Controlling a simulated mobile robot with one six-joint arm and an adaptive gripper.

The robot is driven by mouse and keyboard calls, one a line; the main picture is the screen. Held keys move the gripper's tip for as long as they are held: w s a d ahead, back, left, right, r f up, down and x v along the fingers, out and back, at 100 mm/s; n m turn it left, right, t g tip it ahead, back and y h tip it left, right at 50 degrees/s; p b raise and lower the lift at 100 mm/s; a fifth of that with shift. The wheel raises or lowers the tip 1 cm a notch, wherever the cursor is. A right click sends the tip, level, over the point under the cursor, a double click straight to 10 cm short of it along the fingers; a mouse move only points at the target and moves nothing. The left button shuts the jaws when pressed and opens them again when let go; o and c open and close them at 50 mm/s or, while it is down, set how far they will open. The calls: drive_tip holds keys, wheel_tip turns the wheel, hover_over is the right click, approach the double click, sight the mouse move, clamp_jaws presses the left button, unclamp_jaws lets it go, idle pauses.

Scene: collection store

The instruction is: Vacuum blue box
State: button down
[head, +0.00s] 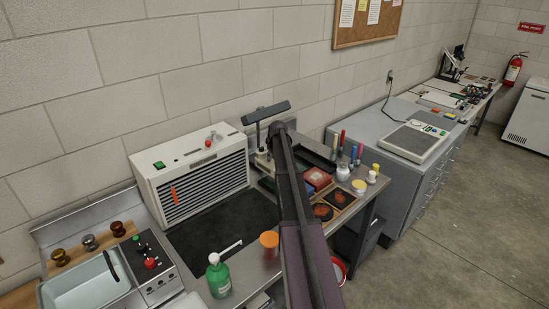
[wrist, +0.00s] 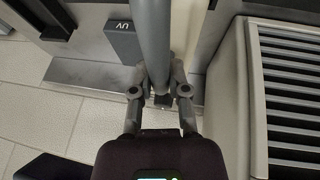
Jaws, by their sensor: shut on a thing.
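My gripper (wrist: 160,90) is shut on a grey tube (wrist: 151,35) in the wrist view. The tube runs from the top edge down between the fingers; I cannot tell whether it is a vacuum nozzle or a lamp post. Next to it on the left is a grey block marked UV (wrist: 122,40). In the head view my arm reaches across the bench toward the wall. The gripper end is hard to make out there, near a grey T-shaped stand (head: 266,113). I cannot make out a blue box in either view.
A white grilled unit (head: 203,172) stands against the wall, left of my arm. A green bottle (head: 218,276) and an orange-topped cup (head: 269,243) stand at the bench front. A dark mat (head: 215,225) is mostly clear.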

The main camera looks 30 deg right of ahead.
drive_tip(key=shift+w, duration=0.1)
idle(0.3)
drive_tip(key=shift+w+d, duration=0.1)
drive_tip(key=shift+d, duration=1.05)
drive_tip(key=shift+s+d, duration=0.2)
drive_tip(key=shift+s, duration=1.4)
drive_tip(key=shift+s+d, duration=0.2)
drive_tip(key=shift+s, duration=1.45)
drive_tip(key=shift+s+d, duration=0.2)
drive_tip(key=shift+s, duration=1.35)
